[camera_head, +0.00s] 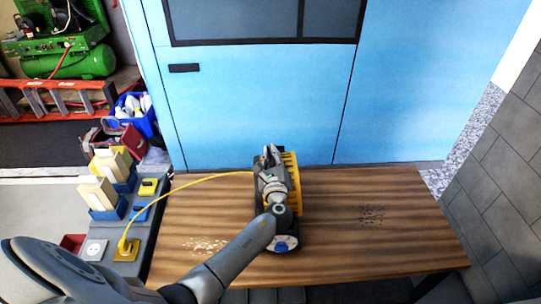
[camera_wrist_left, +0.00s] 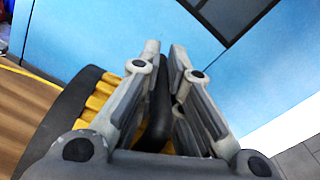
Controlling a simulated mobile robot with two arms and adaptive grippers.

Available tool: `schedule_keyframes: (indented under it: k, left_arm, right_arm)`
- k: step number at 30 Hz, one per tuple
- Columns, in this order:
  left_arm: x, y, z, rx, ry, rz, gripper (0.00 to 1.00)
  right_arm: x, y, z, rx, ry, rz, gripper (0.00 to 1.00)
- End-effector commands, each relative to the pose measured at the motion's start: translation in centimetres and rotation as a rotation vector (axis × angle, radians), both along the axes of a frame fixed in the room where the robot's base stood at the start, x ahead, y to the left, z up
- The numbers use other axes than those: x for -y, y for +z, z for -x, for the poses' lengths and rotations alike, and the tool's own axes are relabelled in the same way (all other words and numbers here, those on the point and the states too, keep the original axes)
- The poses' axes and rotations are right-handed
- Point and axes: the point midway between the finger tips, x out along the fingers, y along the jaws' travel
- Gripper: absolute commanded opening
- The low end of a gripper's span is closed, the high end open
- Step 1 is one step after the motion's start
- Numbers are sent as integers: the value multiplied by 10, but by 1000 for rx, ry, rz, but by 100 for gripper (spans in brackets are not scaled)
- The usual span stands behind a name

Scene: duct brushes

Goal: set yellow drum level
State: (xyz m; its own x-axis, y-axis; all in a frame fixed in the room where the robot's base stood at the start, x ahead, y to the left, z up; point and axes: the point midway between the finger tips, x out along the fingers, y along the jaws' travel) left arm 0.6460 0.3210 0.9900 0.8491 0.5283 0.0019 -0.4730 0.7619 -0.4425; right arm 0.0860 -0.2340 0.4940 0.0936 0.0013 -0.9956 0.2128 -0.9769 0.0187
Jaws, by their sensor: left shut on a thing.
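The yellow drum (camera_head: 294,181), a ribbed yellow body with black end parts, stands on the wooden table. In the left wrist view its yellow ribs (camera_wrist_left: 100,97) and a thick black rim show to the left of the fingers. My left gripper (camera_head: 270,155) is above the drum and covers much of it. In the left wrist view my left gripper (camera_wrist_left: 164,60) is shut on a black bar (camera_wrist_left: 159,95), which looks like the drum's handle. A yellow cable (camera_head: 195,183) runs from the drum to the left. I cannot tell whether the drum is tilted. My right gripper is out of view.
The wooden table (camera_head: 400,215) is bare right of the drum except for dark specks; pale bits (camera_head: 205,244) lie left. A grey bench (camera_head: 147,225) at the left holds a yellow socket (camera_head: 125,250) and blue bins. A blue cabinet (camera_head: 260,100) stands behind.

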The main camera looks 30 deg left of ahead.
Motion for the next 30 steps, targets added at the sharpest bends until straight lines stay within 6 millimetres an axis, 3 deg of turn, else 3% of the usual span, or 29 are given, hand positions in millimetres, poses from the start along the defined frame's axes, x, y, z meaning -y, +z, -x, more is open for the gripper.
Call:
schedule_keyframes:
  k: [1,26,27,30]
  left_arm:
    - [7,4,-3,13,-15,13,0]
    - [7,2,-2,9,-15,13,0]
    - [7,2,-2,9,-15,13,12]
    - [7,2,-2,8,-16,14,25]
  right_arm:
    - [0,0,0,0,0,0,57]
    - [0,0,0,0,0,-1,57]
    - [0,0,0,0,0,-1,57]
    - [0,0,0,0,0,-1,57]
